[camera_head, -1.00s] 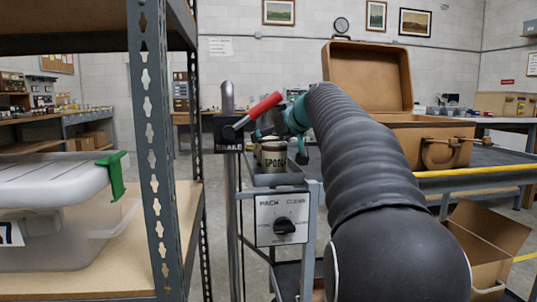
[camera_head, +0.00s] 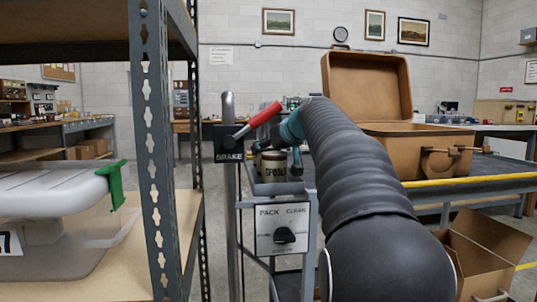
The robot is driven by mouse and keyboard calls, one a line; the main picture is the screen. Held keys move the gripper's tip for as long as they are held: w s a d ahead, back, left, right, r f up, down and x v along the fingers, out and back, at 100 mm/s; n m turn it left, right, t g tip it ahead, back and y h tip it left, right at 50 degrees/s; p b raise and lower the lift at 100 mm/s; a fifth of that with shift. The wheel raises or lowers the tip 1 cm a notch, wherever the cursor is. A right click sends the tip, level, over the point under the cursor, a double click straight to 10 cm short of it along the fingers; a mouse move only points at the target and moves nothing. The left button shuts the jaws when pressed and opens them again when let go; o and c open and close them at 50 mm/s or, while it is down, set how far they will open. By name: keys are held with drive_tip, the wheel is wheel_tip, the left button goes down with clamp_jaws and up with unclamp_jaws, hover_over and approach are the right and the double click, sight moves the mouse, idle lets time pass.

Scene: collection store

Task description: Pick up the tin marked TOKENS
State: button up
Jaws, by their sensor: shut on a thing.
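A pale tin with a dark label (camera_head: 274,171) stands upright in a small grey tray (camera_head: 277,188) on the stand at picture centre. Its lettering looks like SPOOLS, though it is small. No tin with a readable TOKENS label shows. My gripper (camera_head: 268,141) is partly seen just above and behind this tin, at the end of my black-sleeved arm with the teal wrist. It is shut on a tin, which is mostly hidden behind the wrist and the front tin; its label cannot be read.
A post with a red BRAKE lever (camera_head: 264,113) stands close left of my gripper. A PACK/CLEAN dial panel (camera_head: 283,229) sits below the tray. A metal shelf upright (camera_head: 155,170) and a clear lidded box (camera_head: 60,200) are at left. An open brown case (camera_head: 395,150) is at right.

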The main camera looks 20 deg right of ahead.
wheel_tip(320, 180, up, 18)
drive_tip(key=p, duration=0.8)
